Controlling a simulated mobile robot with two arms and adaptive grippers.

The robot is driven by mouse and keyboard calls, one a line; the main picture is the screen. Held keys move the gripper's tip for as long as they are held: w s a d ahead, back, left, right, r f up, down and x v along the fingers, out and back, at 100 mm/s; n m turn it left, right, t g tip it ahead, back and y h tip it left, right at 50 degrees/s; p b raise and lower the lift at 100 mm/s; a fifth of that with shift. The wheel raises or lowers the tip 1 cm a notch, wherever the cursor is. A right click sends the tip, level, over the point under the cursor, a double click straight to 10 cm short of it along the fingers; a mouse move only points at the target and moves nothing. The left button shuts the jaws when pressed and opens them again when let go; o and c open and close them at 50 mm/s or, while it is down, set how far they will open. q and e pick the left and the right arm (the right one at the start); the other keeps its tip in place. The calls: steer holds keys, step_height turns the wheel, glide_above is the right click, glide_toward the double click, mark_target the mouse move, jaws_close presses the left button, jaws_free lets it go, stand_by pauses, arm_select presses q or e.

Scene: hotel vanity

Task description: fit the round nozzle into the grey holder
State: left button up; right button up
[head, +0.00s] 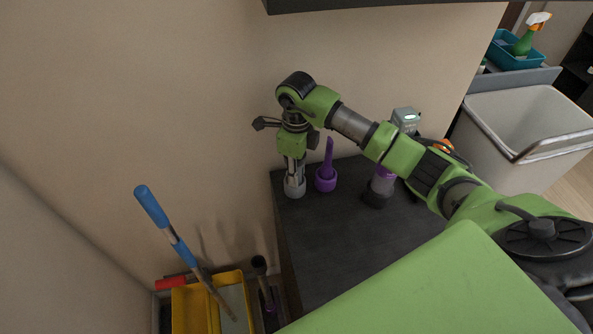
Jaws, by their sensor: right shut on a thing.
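The grey holder (294,189) is a small round cup at the left end of the dark counter, close to the wall. My right gripper (294,175) points straight down directly above it and is shut on the round nozzle. The nozzle is mostly hidden between the fingers and the holder's rim. Fingertips and holder overlap in the picture, so I cannot tell how deep the nozzle sits. My left gripper is not in view.
A purple cup (326,182) with an upright purple piece stands just right of the grey holder. A purple piece on a dark base (378,194) stands further right, beneath my arm. The front of the dark counter (325,250) is clear. A yellow bucket (190,308) stands below left.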

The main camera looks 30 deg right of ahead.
steer(key=shift+f+b, duration=0.45)
stand_by(0.6)
steer(key=shift+s+f, duration=0.2)
steer(key=shift+f, duration=0.1)
stand_by(0.3)
